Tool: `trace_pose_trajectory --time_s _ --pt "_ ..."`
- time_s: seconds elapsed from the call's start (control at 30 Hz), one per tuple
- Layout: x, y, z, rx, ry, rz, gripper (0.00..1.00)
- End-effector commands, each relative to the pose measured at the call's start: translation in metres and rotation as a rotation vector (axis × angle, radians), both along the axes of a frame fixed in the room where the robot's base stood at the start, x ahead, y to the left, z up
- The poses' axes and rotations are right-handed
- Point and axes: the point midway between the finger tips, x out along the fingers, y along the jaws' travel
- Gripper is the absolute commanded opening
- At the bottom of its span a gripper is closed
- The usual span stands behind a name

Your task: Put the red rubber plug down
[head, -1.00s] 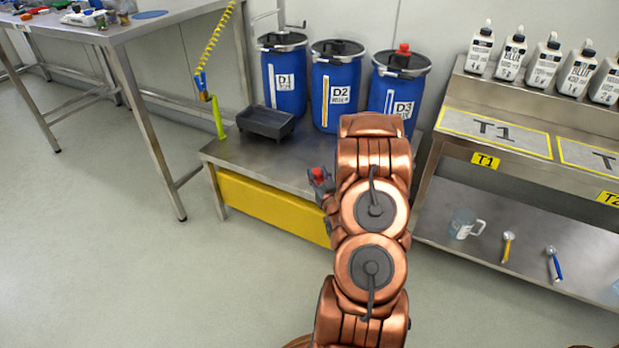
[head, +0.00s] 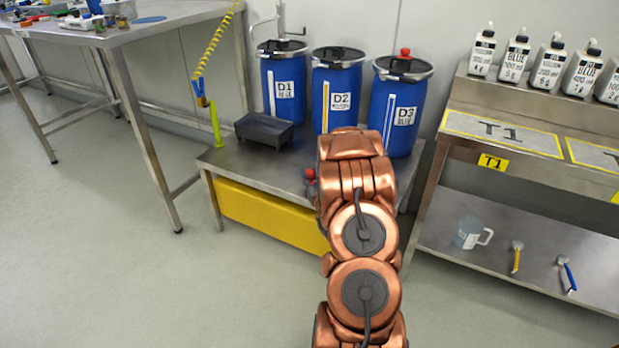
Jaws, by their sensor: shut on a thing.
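My gripper (head: 312,186) shows only in part, left of my copper arm, over the right half of the low steel bench (head: 265,165). The red rubber plug (head: 310,174) shows as a small red spot at the gripper. The gripper is shut on it, though the fingers are mostly hidden by my arm. I cannot tell whether the plug touches the bench top.
Blue drums D1 (head: 285,92), D2 (head: 336,102) and D3 (head: 396,122) stand at the bench's back; D3 has a red piece on its lid. A dark tray (head: 264,130) sits at left. Bench room lies before the tray. A steel shelf (head: 520,245) stands right.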

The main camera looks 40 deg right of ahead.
Motion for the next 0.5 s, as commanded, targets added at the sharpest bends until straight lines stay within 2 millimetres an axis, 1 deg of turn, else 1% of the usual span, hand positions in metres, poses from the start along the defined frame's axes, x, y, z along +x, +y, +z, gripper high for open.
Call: trace_pose_trajectory --time_s 0.1,0.17,0.27,0.5 --pt "0.012 -0.006 -0.014 0.001 0.000 0.001 0.04" --pt "0.016 -0.008 -0.019 0.001 0.000 0.001 0.04" --pt "0.019 -0.010 -0.020 0.000 -0.001 0.000 0.04" --pt "0.019 -0.010 -0.019 0.000 -0.001 0.000 0.04"
